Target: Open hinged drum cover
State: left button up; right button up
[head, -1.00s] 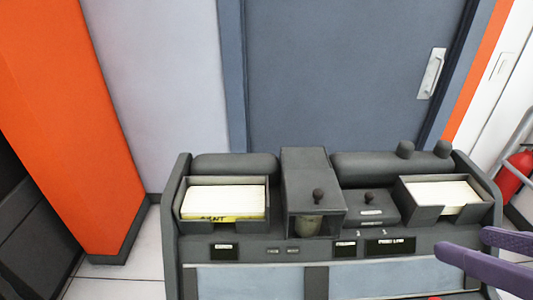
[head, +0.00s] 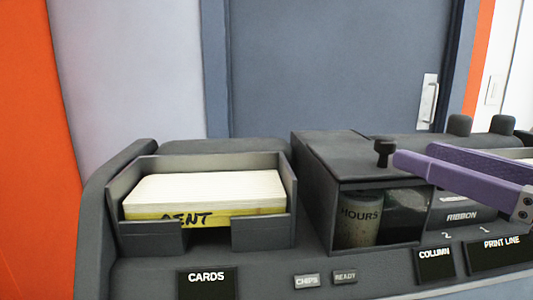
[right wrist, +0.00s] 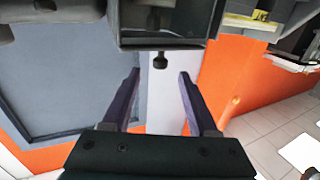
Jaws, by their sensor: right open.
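The dark grey drum cover (head: 340,150) is the box-like housing in the middle of the card punch, and it looks shut. A black knob (head: 383,150) stands at its front edge. Through the open or clear front shows a drum (head: 360,218) marked HOURS. My right gripper (head: 412,156), with purple fingers, is open just right of the knob in the head view. In the right wrist view the knob (right wrist: 160,60) lies in line with the gap between the fingertips (right wrist: 159,74), just beyond them; contact is not visible. My left gripper is not in view.
A card tray (head: 114,205) with a stack of cards (head: 205,190) is left of the cover. The RIBBON part (head: 460,214) is to the right, below my fingers. A grey door (head: 320,70) is at the back.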

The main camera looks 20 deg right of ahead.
aim_at(378, 140)
jog(key=w, duration=0.3)
jog(key=w+a, duration=0.1)
jog(key=w, duration=0.5)
jog(key=shift+w+a, duration=0.1)
jog(key=shift+a, duration=0.15)
grip_shut()
jog(key=shift+r, duration=0.1)
dwell(1.1)
